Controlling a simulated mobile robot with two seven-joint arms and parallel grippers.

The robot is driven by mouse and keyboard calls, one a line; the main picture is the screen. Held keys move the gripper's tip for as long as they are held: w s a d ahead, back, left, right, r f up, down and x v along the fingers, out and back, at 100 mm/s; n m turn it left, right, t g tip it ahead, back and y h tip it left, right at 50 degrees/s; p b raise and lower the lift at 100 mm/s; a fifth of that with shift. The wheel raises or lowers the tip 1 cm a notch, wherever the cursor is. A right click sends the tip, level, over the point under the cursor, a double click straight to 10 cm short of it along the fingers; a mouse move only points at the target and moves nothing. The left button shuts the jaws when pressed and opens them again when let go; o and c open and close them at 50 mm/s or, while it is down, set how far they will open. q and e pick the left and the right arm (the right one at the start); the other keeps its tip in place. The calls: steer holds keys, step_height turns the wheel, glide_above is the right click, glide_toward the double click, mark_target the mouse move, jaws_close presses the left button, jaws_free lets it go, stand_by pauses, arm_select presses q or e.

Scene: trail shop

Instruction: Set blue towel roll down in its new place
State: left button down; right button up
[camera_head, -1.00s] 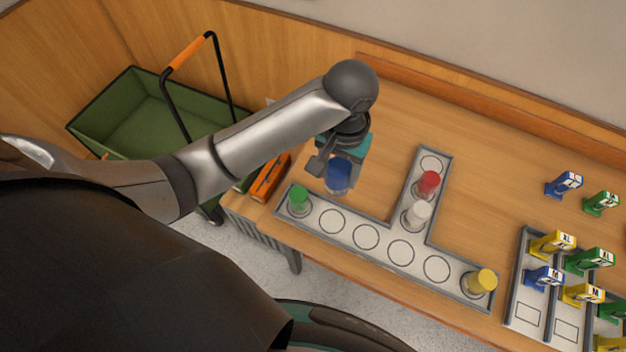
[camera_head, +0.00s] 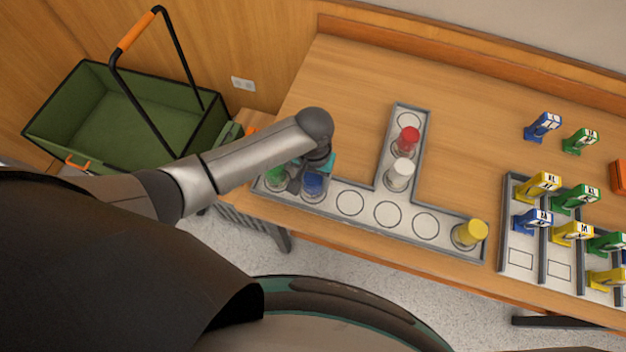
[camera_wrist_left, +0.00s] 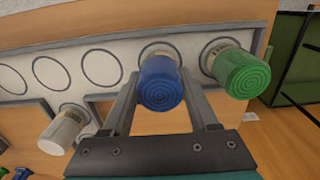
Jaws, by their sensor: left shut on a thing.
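The blue towel roll (camera_head: 313,184) is upright at the circle right of the green roll on the T-shaped tray (camera_head: 345,231). My left gripper (camera_head: 306,186) is shut on it. In the left wrist view the blue roll (camera_wrist_left: 160,82) sits between the two fingers, over a ring on the tray; I cannot tell whether its base touches. The green roll (camera_head: 275,175) stands at the tray's left end, partly hidden by my arm. The white roll (camera_head: 400,174) and red roll (camera_head: 407,140) stand on the stem. The yellow roll (camera_head: 470,234) stands at the right end. My right gripper is not in view.
Several circles between blue and yellow are empty, as is the stem's far circle. A compartment tray (camera_head: 508,210) with small coloured boxes lies at the right. A green cart (camera_head: 100,120) stands left of the table. The table behind the tray is largely clear.

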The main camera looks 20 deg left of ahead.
mark_target(313, 177)
arm_select(q)
steer(key=shift+f, duration=0.3)
steer(key=shift+f, duration=0.15)
steer(key=shift+c, duration=0.8)
jaws_free()
step_height(313, 177, up, 12)
steer(key=p, duration=0.3)
